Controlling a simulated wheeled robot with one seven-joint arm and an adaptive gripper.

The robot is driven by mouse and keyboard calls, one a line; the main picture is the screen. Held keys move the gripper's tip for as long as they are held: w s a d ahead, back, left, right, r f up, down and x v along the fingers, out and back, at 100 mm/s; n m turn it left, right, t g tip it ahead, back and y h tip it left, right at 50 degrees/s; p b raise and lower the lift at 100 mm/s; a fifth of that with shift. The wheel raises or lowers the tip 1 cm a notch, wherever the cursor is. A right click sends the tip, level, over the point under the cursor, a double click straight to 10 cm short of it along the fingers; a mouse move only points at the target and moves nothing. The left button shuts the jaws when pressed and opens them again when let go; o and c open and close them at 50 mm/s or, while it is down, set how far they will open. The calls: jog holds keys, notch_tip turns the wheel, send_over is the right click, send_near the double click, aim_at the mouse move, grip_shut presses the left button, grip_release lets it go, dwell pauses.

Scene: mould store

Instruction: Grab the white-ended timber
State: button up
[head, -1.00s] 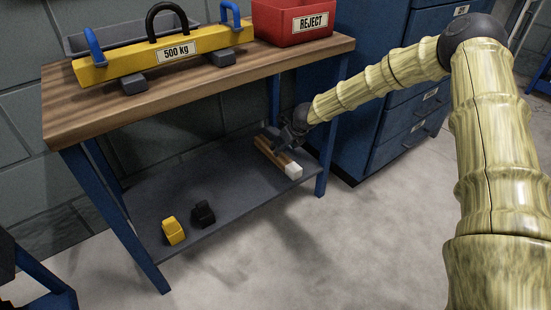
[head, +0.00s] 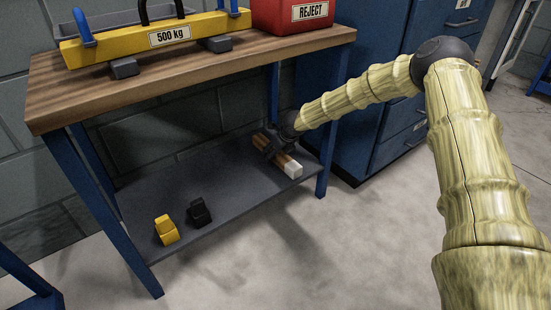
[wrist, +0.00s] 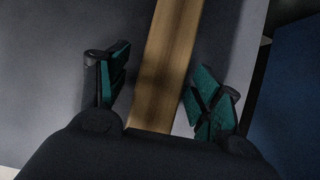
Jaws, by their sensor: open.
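The white-ended timber (head: 292,168) lies on the grey lower shelf of the bench, near its right end, with its white end toward the front. Its bare brown wood (wrist: 168,65) also runs between my fingers in the wrist view. My gripper (head: 273,150) is over the timber's middle part. A gap shows between each finger and the timber. The white end is out of the wrist view, and my gripper hides part of the timber in the head view.
The lower shelf (head: 200,180) also holds a yellow block (head: 166,230) and a black block (head: 200,212) at its front left. The wooden bench top (head: 130,95) is above, with a bench leg (head: 327,160) right of the timber. A blue cabinet (head: 360,120) stands at right.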

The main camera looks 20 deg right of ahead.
jog(key=c, duration=1.2)
jog(key=shift+c, duration=0.6)
jog(key=shift+r, duration=0.15)
